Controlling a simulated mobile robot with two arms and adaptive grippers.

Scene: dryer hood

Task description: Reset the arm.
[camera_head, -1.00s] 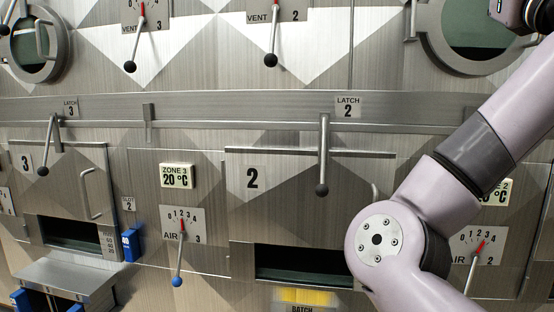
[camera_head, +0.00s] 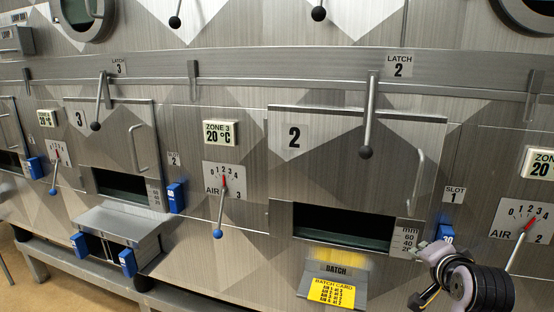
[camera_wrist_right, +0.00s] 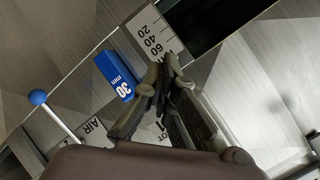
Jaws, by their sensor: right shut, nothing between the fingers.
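My right gripper (camera_head: 432,258) is at the lower right of the head view, in front of the panel, below the blue 30 mm block (camera_head: 446,234) at slot 1. Its wrist and a short part of the arm show beside it. In the right wrist view the gripper (camera_wrist_right: 165,66) has its fingertips together with nothing between them. There the fingertips appear just right of the blue block (camera_wrist_right: 116,76) and over the lower end of the mm scale (camera_wrist_right: 156,34); I cannot tell the gap to the panel. My left gripper is not in view.
Door 2 (camera_head: 335,165) has a latch lever (camera_head: 368,120) and a curved handle (camera_head: 416,180). Its dark opening (camera_head: 340,228) lies left of the gripper. A yellow batch card (camera_head: 331,291) hangs below. An air lever (camera_head: 517,247) stands to the right.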

